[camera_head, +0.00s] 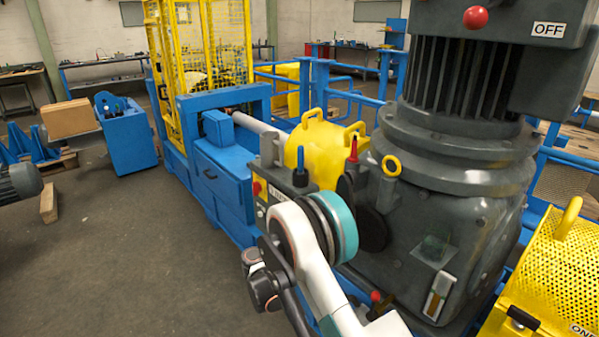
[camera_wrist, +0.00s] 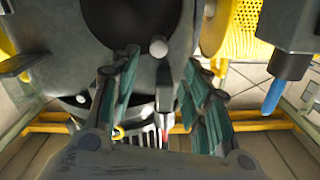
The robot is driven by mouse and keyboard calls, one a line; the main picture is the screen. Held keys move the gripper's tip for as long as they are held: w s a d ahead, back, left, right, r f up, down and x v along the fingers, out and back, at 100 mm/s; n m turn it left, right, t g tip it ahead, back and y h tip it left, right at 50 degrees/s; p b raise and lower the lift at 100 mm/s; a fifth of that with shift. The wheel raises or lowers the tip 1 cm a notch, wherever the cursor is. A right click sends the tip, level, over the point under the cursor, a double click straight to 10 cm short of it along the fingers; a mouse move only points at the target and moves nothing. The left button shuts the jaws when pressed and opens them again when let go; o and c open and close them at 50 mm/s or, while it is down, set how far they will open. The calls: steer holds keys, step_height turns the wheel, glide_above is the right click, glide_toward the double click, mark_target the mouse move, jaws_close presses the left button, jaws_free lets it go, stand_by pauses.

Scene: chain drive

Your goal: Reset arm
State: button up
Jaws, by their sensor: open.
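In the wrist view my gripper (camera_wrist: 161,62) is open, its two green-padded fingers apart. A small grey round knob (camera_wrist: 158,47) on a dark housing (camera_wrist: 125,20) shows between and beyond the fingertips. I see no object held in the fingers. A slim part with a red band shows further down between the fingers; I cannot tell what it is. In the head view my white arm with a teal ring crosses the lower middle, in front of the large dark grey machine (camera_head: 455,225). My gripper cannot be made out there.
A yellow cover (camera_head: 325,150) and a blue frame (camera_head: 222,170) stand behind my arm. A perforated yellow guard (camera_head: 550,275) is at the lower right. In the wrist view a blue-tipped part (camera_wrist: 275,95) is at the right. The floor (camera_head: 120,265) at left is mostly open.

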steer(key=s+d+r+n+g+y, duration=0.2)
steer(key=s+d+r+n+y, duration=0.1)
steer(key=d+r, duration=0.55)
steer(key=s+d+r+n+g+y, duration=0.1)
steer(key=s+d+r+n+y, duration=0.25)
steer(key=s+r, duration=0.6)
steer(key=s+a+n+y, duration=0.3)
steer(key=s+n+y, duration=0.4)
steer(key=s, duration=2.2)
steer(key=shift+s+y, duration=0.2)
steer(key=shift+y, duration=0.25)
